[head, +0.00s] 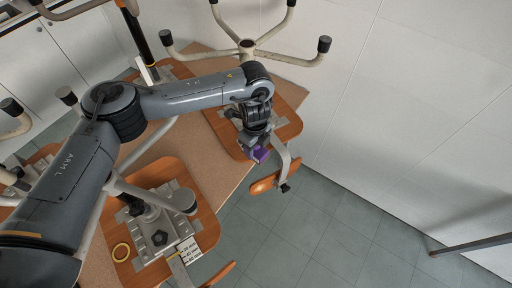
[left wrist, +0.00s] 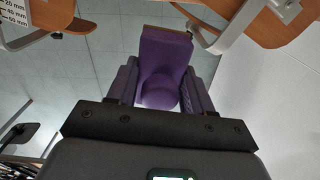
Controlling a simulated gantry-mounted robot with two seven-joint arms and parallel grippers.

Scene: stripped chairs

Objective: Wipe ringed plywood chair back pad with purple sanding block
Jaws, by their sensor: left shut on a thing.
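My left gripper (head: 258,150) is shut on a purple sanding block (head: 261,155), held in the air beside the upturned far chair's seat (head: 287,127). In the left wrist view the block (left wrist: 163,58) sits between both fingers of the gripper (left wrist: 163,88). The far chair's orange plywood back pad (head: 275,178) hangs on a metal bracket just below and right of the block; I see no contact. That chair's back pad (head: 219,274) shows at the bottom. My right gripper is not visible.
The upturned chairs rest on a brown tabletop (head: 207,163). A metal star base with black-tipped arms (head: 247,46) rises above the far chair. A card with millimetre marks (head: 189,250) is by the near chair. Open grey tiled floor (head: 330,225) lies right of the table, before a white wall.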

